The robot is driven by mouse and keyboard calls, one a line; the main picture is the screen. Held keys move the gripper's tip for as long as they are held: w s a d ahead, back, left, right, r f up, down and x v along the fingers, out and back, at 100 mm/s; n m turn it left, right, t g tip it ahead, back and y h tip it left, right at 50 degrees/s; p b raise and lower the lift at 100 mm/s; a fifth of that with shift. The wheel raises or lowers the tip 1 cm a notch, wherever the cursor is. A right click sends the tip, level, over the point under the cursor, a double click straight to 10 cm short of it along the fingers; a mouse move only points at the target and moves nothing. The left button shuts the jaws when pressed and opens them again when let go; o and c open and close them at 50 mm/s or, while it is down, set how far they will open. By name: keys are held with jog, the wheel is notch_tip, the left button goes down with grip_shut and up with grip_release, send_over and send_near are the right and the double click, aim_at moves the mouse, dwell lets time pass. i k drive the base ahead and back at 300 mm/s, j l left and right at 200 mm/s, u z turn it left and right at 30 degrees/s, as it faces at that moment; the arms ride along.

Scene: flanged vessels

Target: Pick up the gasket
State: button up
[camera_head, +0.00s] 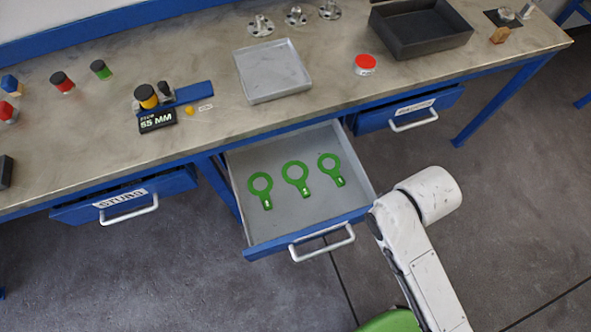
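Three flat green ring gaskets with short tabs lie in the open middle drawer (275,229): a left gasket (252,186), a middle gasket (305,188) and a right gasket (338,178). They lie apart from each other in a row, tabs toward the drawer front. Small white marks show on the tabs, too small to read. My white arm reaches up at the lower right, beside the drawer's right front corner. My gripper does not show in this view.
The workbench (215,130) holds a grey tray (272,85), a dark bin (420,45), a red-lidded jar (365,65), metal flanges (296,16) and a display (157,121) reading 55 MM. The left drawer (127,198) and right drawer (410,108) protrude slightly.

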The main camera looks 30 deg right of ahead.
aim_at(300, 183)
jog(key=i+j+z, duration=0.25)
jog(key=j, duration=0.35)
jog(key=i+j+z, duration=0.1)
jog(key=j+z, duration=0.15)
jog(key=j, duration=0.35)
jog(key=i+j+z, duration=0.25)
jog(key=j, duration=0.4)
jog(key=j+z, duration=0.25)
jog(key=j, duration=0.35)
jog(key=k, duration=0.05)
